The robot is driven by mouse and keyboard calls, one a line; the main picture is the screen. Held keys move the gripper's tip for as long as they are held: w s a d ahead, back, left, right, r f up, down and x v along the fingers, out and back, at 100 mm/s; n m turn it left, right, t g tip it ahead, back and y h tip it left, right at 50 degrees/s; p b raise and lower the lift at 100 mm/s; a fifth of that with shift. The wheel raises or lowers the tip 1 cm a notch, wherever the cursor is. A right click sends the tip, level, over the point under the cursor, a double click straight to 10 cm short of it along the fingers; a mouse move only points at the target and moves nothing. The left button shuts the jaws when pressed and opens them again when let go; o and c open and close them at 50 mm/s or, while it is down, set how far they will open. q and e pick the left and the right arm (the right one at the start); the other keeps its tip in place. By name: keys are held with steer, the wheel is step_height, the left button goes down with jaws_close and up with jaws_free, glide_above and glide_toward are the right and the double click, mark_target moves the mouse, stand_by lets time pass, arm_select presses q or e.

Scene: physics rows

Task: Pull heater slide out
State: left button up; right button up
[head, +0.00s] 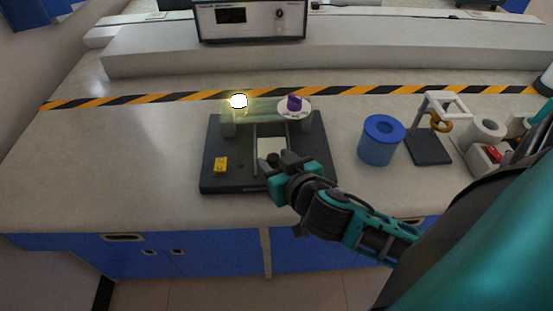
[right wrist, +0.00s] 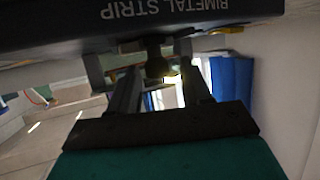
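The dark bimetal strip apparatus base (head: 232,183) sits on the bench, its lettering upside down in the right wrist view (right wrist: 60,25). A pale slide plate (head: 266,146) lies between light rails in its middle. A dark round knob (head: 273,159) is at the plate's front; it also shows in the right wrist view (right wrist: 156,62). My right gripper (head: 276,164) is at the knob, with one finger on each side. The fingers look spread, with gaps beside the knob in the right wrist view (right wrist: 160,80). My left gripper is not in view.
A glowing bulb (head: 239,101) and a purple knob on a white dial (head: 294,103) stand at the base's back. A blue container (head: 380,143) and a small stand (head: 430,149) are to the right. The bench left is clear.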

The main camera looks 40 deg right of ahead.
steer(key=shift+o, duration=0.3)
steer(key=shift+w, duration=0.1)
steer(key=p+v, duration=0.1)
steer(key=v, duration=1.2)
steer(key=shift+f, duration=0.1)
